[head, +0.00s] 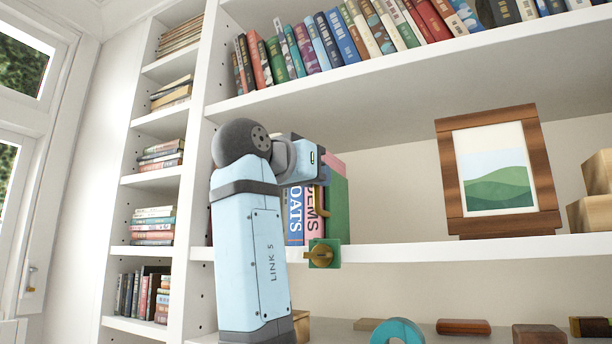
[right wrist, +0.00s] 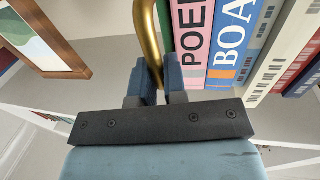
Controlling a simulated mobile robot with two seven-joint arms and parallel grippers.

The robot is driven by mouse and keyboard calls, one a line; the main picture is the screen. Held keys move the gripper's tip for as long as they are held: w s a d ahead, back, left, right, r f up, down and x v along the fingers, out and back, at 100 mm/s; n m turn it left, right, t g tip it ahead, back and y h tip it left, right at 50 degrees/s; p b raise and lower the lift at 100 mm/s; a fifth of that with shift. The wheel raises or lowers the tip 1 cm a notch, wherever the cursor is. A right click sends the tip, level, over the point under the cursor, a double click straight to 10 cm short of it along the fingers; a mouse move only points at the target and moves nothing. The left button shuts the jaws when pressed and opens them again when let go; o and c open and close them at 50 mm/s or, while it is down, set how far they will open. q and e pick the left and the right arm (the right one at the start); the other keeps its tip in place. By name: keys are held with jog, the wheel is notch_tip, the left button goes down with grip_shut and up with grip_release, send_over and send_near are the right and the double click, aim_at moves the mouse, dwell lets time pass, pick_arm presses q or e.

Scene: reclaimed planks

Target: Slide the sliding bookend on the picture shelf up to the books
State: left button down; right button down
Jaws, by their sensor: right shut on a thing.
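The green bookend (head: 337,207) stands on the picture shelf (head: 420,248), with a round brass knob (head: 321,254) on a green block at the shelf's front edge. Its brass handle (right wrist: 151,35) shows in the right wrist view. My right gripper (right wrist: 161,72) is shut on this handle; in the head view its arm hides part of the books. A pink POEMS book (head: 313,214) and a blue BOATS book (head: 294,216) stand upright left of the bookend. I see no clear gap between the bookend and the pink book. My left gripper is out of view.
A wood-framed picture (head: 499,172) stands to the right on the same shelf, with wooden blocks (head: 594,195) beyond it. The shelf is bare between bookend and frame. A row of books (head: 340,40) fills the shelf above. A blue ring (head: 397,332) lies below.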

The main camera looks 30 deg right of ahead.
dwell(0.4)
jog(key=c, duration=1.2)
grip_release()
jog(key=shift+d, duration=0.1)
jog(key=shift+s+a, duration=0.1)
jog(key=shift+a, duration=0.2)
jog(key=shift+b+v, duration=1.9)
jog(key=shift+v, duration=4.65)
